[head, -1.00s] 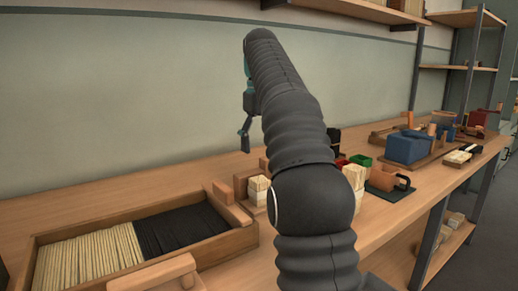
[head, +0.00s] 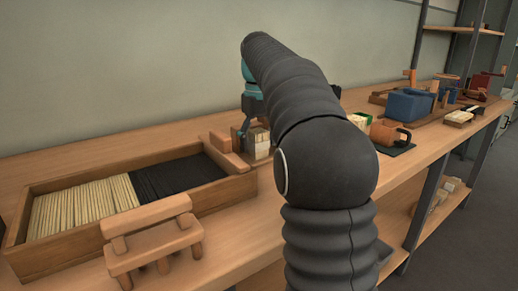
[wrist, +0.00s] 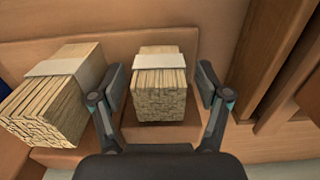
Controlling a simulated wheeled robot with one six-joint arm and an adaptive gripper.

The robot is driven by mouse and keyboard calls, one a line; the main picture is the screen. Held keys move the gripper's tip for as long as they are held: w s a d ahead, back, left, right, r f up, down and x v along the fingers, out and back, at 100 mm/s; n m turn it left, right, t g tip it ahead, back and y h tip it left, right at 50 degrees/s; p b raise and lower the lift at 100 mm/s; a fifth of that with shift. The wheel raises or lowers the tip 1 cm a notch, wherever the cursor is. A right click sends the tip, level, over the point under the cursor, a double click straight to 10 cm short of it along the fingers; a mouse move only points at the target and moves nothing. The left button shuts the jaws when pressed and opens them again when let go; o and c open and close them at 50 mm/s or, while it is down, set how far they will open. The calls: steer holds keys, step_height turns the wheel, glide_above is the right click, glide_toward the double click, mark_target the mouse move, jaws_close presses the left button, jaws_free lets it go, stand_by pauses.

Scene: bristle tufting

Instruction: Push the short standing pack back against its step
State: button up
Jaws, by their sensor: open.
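In the wrist view, a pale bristle pack (wrist: 160,98) with a light paper band sits between my open fingers. It looks the shorter of two packs, and its near end shows many stick ends. A gap shows on each side of it, with no clear contact. A second, longer-looking banded pack (wrist: 58,95) is at the left, outside the fingers. A brown wooden step or holder (wrist: 120,42) lies behind and under both packs. My gripper (wrist: 160,92) is open. In the head view, my gripper (head: 254,124) is low at the pale packs (head: 259,146), partly covering them.
A wooden tray (head: 40,262) of pale and black bristles lies left of the packs. A small wooden stand (head: 155,250) is in front of it. Wooden walls (wrist: 270,70) rise close right in the wrist view.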

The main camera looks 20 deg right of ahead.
steer(key=shift+f, duration=0.5)
steer(key=c, duration=1.2)
steer(key=shift+w+a+r+p, duration=0.1)
steer(key=shift+w+a+p, duration=0.05)
steer(key=shift+w+p, duration=0.2)
steer(key=shift+c, duration=0.2)
steer(key=shift+w, duration=0.3)
steer(key=o, duration=1.2)
steer(key=shift+w, duration=0.1)
